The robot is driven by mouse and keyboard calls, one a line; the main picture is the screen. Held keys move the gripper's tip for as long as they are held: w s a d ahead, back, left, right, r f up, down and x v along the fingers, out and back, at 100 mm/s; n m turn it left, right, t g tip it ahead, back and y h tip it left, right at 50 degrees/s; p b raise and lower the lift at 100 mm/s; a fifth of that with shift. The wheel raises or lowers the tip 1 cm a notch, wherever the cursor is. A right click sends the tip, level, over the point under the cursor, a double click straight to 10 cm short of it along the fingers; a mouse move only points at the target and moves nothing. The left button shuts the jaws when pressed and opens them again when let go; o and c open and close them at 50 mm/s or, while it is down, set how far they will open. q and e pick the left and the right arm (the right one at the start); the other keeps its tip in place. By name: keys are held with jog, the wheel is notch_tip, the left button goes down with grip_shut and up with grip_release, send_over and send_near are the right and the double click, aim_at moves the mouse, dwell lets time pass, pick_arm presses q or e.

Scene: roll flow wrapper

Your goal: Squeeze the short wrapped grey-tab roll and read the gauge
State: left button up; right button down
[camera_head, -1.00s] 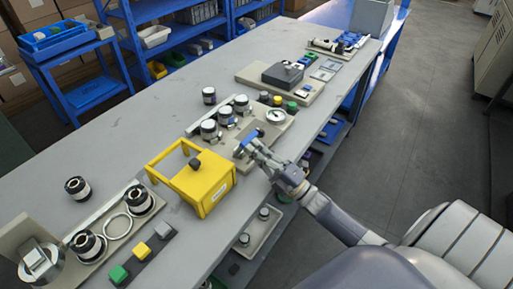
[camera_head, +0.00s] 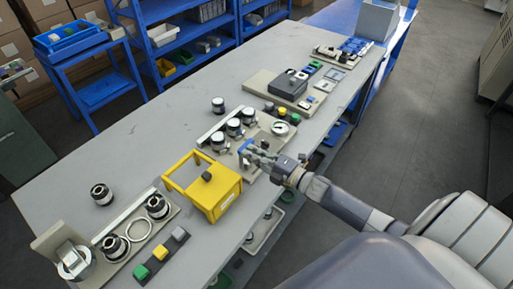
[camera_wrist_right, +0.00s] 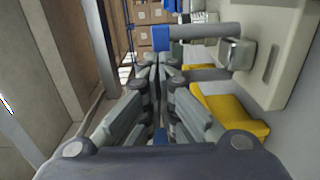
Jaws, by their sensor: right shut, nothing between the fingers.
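My right gripper (camera_head: 258,157) is shut and empty, just beside a blue block (camera_head: 245,147) on the beige gauge board (camera_head: 262,133). In the right wrist view the closed fingers (camera_wrist_right: 160,62) point at the blue block (camera_wrist_right: 161,38), which sits at the end of a grey bar; I cannot tell whether they touch. A round white gauge (camera_head: 281,128) is on the board; its reading is too small to make out. I cannot tell which has a grey tab.
A yellow box with a handle frame (camera_head: 215,190) stands left of the gauge board. At the near left are rolls on a tray (camera_head: 172,212), a loose roll (camera_head: 101,194) and coloured blocks (camera_head: 160,252). A dark grey box (camera_head: 288,85) lies further back. The table's left middle is clear.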

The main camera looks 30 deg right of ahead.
aim_at(244, 147)
jog(key=shift+r+b+x, duration=0.15)
jog(key=shift+x, duration=0.7)
jog(key=shift+r+b+x, duration=0.1)
jog(key=shift+b+x, duration=0.05)
jog(key=shift+x, duration=0.7)
jog(key=shift+w+r, duration=0.1)
jog(key=shift+r, duration=0.1)
pick_arm(q)
jog(key=shift+s+r, duration=0.1)
jog(key=shift+s, duration=0.05)
